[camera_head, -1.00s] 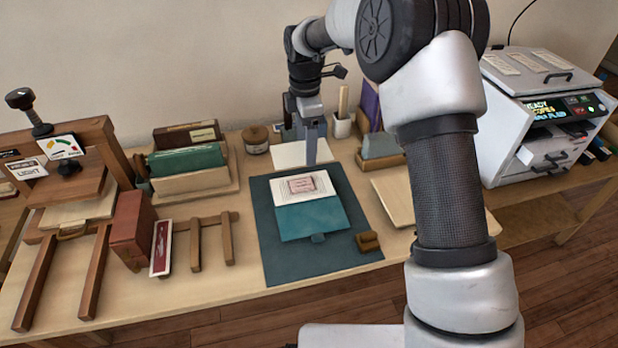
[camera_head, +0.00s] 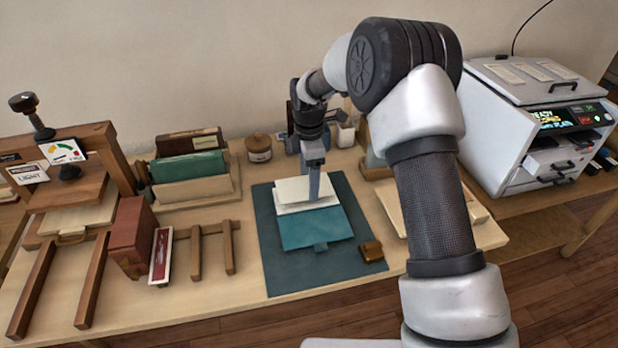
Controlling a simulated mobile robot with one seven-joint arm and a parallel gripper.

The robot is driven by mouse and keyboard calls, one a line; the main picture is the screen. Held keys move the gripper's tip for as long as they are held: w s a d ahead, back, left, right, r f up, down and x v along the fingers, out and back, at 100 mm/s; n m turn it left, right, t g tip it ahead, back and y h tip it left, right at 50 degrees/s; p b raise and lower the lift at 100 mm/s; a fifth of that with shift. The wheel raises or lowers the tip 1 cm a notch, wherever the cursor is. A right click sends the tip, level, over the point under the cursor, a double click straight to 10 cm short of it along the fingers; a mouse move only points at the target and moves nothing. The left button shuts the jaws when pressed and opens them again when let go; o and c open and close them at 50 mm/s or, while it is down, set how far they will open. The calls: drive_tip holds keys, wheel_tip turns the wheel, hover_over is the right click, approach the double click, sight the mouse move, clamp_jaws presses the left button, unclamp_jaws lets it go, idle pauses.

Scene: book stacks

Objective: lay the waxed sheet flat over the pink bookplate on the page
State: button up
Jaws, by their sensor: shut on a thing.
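The cream waxed sheet (camera_head: 294,188) is over the upper white page (camera_head: 322,208) of the open teal book (camera_head: 318,232). My gripper (camera_head: 314,196) points down at the sheet's right part and is shut on it. The fingertips are small, and the exact grip is hard to see. The pink bookplate is hidden from view, with the sheet covering the area of the page where it was. I cannot tell whether the sheet touches the page or hovers just above it.
The book lies on a dark teal mat (camera_head: 278,272). A small brown block (camera_head: 372,251) sits at the mat's right. A wooden press (camera_head: 75,180), red box (camera_head: 131,232) and file rack (camera_head: 195,190) stand left. A grey-white machine (camera_head: 530,120) stands right, beyond my arm.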

drive_tip(key=shift+f, duration=0.6)
drive_tip(key=o, duration=1)
drive_tip(key=shift+r, duration=0.15)
